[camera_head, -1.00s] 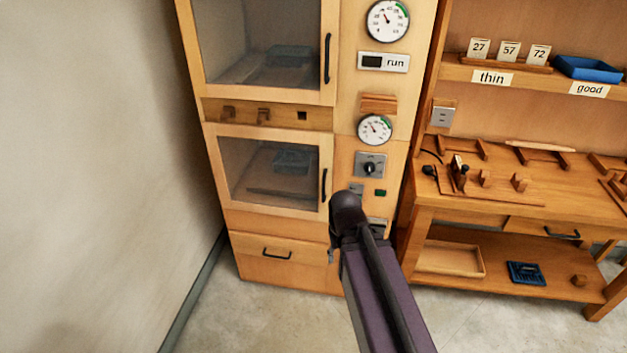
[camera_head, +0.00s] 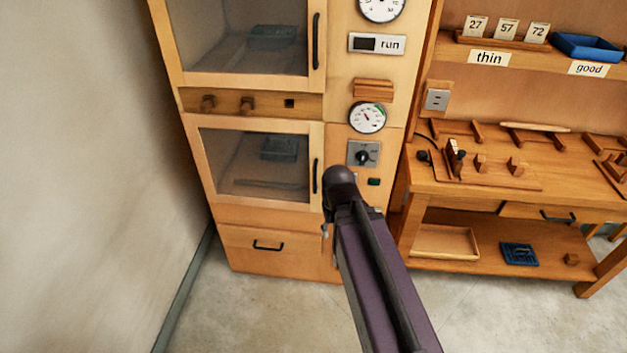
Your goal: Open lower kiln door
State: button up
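The lower kiln door (camera_head: 213,196) is a wood-framed glass door in the middle of the tall wooden cabinet. It looks shut. Its dark vertical handle (camera_head: 315,176) is on the door's right side. A dark tray (camera_head: 281,149) shows behind the glass. My dark and purple arm reaches up from the bottom of the view and ends just right of the handle's lower end. My gripper's fingers are hidden behind the arm's end, so I cannot tell if they are open or touching anything.
The upper door (camera_head: 240,38) above also looks shut. A control panel with a gauge (camera_head: 367,117) and knob (camera_head: 362,157) is right of the lower door. A drawer (camera_head: 268,246) is below. A wall stands close at left, a workbench (camera_head: 470,184) at right. The floor in front is clear.

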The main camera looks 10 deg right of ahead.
jog(key=w+f+m+t+h+b, duration=0.3)
jog(key=w+f+m+h+b, duration=0.3)
jog(key=w+f+h+b, duration=0.65)
jog(key=w+a+r+m+t+h+b, duration=0.1)
jog(key=w+a+r+m+t+b, duration=0.3)
jog(key=w+a+t+b, duration=0.4)
jog(key=a+b, duration=0.2)
jog(key=b, duration=0.4)
jog(key=shift+a+r+h, duration=0.25)
jog(key=shift+r+h, duration=0.1)
jog(key=shift+w+d, duration=0.15)
jog(key=shift+w, duration=0.05)
send_over(315, 192)
jog(key=shift+w, duration=0.35)
